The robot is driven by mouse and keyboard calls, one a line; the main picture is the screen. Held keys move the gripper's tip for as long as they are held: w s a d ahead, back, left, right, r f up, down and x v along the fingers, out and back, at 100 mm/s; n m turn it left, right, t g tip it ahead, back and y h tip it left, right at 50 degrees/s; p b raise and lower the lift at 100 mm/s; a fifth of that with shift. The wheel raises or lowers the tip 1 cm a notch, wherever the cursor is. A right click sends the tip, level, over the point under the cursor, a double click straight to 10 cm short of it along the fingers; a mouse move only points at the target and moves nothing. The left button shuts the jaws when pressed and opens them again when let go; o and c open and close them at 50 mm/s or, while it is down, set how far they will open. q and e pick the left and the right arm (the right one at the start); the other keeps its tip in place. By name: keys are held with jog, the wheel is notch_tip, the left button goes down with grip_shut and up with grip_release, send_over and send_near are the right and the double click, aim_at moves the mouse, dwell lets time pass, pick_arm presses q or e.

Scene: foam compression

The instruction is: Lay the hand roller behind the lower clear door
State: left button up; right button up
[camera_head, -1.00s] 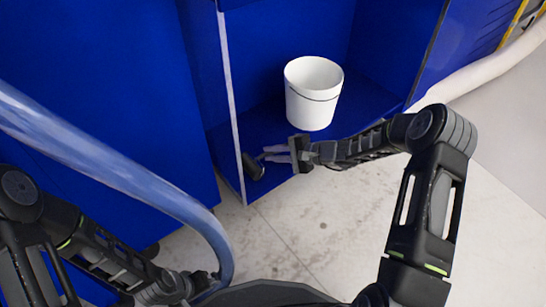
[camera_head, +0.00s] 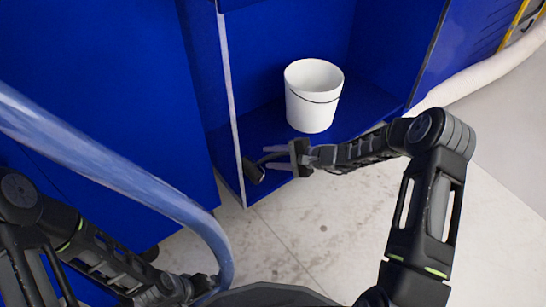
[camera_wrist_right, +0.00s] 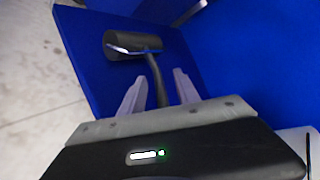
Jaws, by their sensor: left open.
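The hand roller lies on the blue cabinet floor (camera_head: 268,128), by the front left corner. Its dark head (camera_head: 252,171) is next to the pale upright edge, and its dark handle points right. My right gripper (camera_head: 270,157) is open, its two grey fingers on either side of the handle. In the right wrist view the roller head (camera_wrist_right: 120,44) is beyond the fingertips, and the handle runs between the spread fingers (camera_wrist_right: 155,88) with gaps on both sides. My left gripper (camera_head: 200,284) is low at the left, away from the roller. I cannot make out a clear door.
A white bucket (camera_head: 314,95) with a thin dark handle stands in the cabinet, behind my right gripper. The pale upright edge (camera_head: 229,90) bounds the opening at the left. A shiny blue tube (camera_head: 110,160) crosses the left side. Bare floor (camera_head: 310,225) lies in front.

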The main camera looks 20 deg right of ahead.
jog(key=p+v, duration=0.4)
jog(key=v, duration=0.8)
jog(key=shift+f, duration=0.1)
jog(key=s+a+f+n+g+h, duration=0.3)
jog(key=s+a+f+n, duration=0.2)
jog(key=s, duration=0.7)
jog(key=s+a+f+n+g+h, duration=0.3)
jog(key=s+a+f+n, duration=0.3)
jog(key=s+a+f, duration=0.3)
jog(key=s+a, duration=0.4)
jog(key=shift+s+f+g, duration=0.15)
jog(key=shift+f+g, duration=0.25)
